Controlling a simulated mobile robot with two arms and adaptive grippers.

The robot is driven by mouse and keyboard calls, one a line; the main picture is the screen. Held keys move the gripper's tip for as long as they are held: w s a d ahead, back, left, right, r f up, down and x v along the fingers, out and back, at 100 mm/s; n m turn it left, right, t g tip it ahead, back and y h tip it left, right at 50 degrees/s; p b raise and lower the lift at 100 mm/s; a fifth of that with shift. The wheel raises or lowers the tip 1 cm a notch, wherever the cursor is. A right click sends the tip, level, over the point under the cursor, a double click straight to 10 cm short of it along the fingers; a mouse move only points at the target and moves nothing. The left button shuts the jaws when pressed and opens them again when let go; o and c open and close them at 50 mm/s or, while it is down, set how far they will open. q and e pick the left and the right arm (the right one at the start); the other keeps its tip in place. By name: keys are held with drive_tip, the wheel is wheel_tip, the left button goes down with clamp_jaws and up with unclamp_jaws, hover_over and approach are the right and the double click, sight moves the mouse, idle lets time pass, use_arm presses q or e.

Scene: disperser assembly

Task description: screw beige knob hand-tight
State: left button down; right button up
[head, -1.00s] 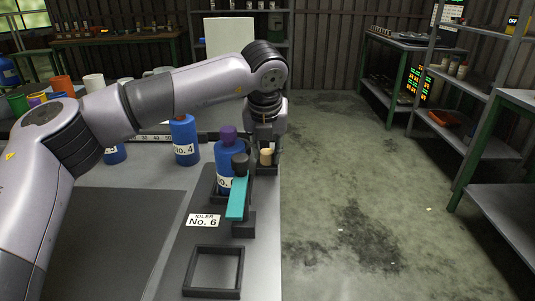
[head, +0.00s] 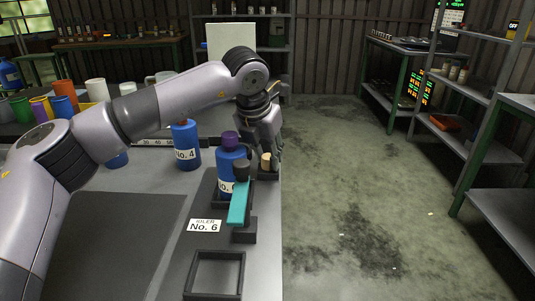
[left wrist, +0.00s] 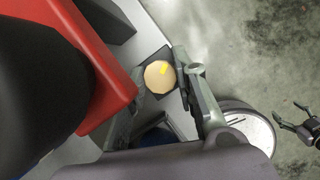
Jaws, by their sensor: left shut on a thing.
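The beige knob (head: 266,161) stands at the right edge of the bench, on a small dark block (head: 268,175). In the left wrist view the knob (left wrist: 158,77) shows as a round beige top with a yellow mark. My left gripper (head: 267,153) comes down over the knob and is shut on it. One grey finger lies at the knob's right in the wrist view; the other side is partly in shadow. My right gripper (left wrist: 299,124) shows small at the wrist view's right edge, fingers apart and empty, above the floor.
A blue bottle with a purple cap (head: 231,165) stands just left of the knob. A teal lever (head: 239,205) on a dark stand is in front, by a No. 6 label (head: 204,226) and an empty square frame (head: 215,272). Open floor lies right of the bench.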

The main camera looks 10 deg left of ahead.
use_arm(q)
drive_tip(key=c, duration=1.3)
unclamp_jaws()
drive_tip(key=v, duration=1.2)
drive_tip(key=shift+s, duration=0.1)
